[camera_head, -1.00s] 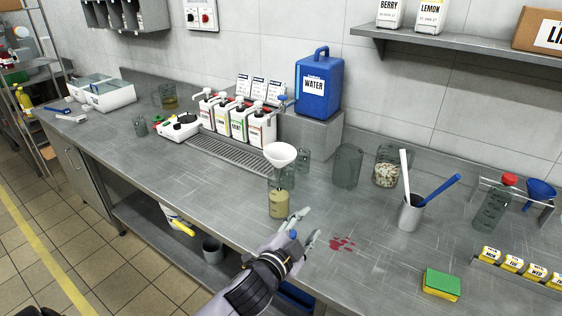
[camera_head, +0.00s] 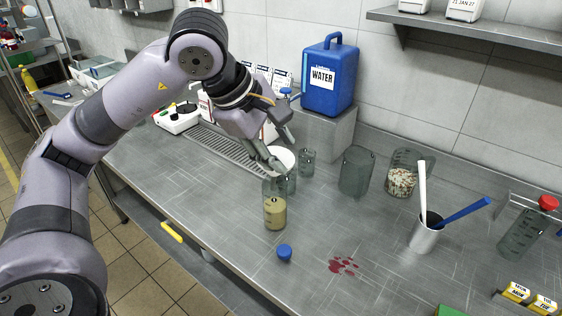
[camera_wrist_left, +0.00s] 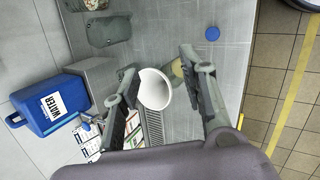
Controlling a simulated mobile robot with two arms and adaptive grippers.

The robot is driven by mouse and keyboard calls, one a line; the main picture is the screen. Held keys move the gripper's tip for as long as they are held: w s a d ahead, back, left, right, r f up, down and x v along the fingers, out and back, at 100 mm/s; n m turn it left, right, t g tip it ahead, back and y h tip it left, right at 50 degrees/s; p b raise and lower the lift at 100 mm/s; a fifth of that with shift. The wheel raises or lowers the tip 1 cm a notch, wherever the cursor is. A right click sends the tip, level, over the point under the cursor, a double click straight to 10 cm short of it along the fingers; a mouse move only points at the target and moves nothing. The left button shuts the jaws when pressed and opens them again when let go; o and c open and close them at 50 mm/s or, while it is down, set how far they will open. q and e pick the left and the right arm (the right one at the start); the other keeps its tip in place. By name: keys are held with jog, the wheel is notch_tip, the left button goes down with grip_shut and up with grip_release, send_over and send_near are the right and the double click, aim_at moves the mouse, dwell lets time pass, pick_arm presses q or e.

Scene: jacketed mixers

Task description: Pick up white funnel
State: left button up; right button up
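The funnel's spout is hidden. My right gripper is not in view.
A blue cap (camera_head: 285,252) lies in front of the bottle, with a red spill (camera_head: 343,265) to its right. Clear beakers (camera_head: 357,170) stand behind to the right. The blue water jug (camera_head: 329,79) is on a raised block.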

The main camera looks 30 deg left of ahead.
pick_arm(q)
jog(key=a+r+y, duration=0.1)
jog(key=a+y, duration=0.2)
jog(key=a, duration=0.3)
jog(key=p, duration=0.1)
send_over(273, 173)
jog(key=s, duration=0.2)
notch_tip(273, 173, down, 9)
jog(key=shift+n, duration=0.4)
jog(key=p+x, duration=0.2)
jog(key=x, duration=0.3)
jog(key=shift+a+f, duration=0.1)
jog(key=shift+f, duration=0.05)
jog(key=shift+w+f, duration=0.1)
jog(key=shift+f, duration=0.1)
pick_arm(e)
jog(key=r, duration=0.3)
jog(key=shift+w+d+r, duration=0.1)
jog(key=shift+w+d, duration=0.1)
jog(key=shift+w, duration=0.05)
pick_arm(q)
jog(key=shift+c, duration=0.4)
jog(key=c, duration=0.7)
grip_shut()
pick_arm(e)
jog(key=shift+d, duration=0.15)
